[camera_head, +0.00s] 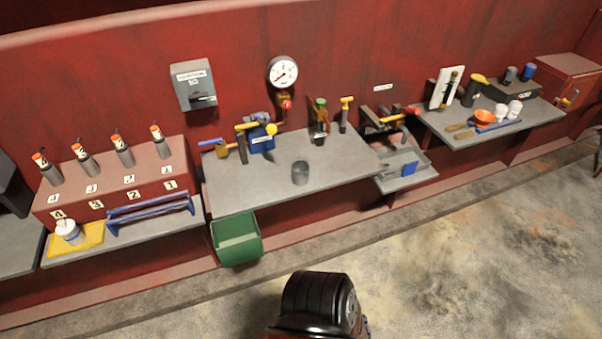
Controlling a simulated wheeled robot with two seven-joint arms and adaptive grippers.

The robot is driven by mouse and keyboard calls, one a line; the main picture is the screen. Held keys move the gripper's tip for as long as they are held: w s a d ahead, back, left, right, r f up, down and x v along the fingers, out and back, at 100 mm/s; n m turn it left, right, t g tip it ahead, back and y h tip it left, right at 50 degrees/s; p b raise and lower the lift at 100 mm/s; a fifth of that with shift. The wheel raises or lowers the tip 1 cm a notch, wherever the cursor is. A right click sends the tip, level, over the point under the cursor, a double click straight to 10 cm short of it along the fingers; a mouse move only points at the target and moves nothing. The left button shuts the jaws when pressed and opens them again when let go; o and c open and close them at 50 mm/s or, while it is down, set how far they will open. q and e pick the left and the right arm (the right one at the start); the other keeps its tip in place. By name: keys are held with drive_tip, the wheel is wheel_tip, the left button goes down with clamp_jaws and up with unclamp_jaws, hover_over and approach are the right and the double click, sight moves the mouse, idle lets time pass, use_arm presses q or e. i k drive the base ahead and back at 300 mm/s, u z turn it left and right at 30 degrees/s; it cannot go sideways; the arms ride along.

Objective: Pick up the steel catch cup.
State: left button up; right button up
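The steel catch cup (300,173) is a small grey cylinder. It stands upright on the middle grey bench top (262,190), toward the front centre, with clear surface around it. Neither of my grippers shows in the head view. A black rounded part of my own body is at the bottom centre.
Valves and tools, including a blue block (262,137), line the back of the bench. A green bin (237,241) hangs at its front left edge. A lower grey tray (405,170) adjoins on the right. The floor (450,260) in front is clear.

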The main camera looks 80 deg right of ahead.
sight(300, 169)
drive_tip(key=z, duration=0.65)
drive_tip(key=i, duration=0.8)
drive_tip(key=z, duration=0.95)
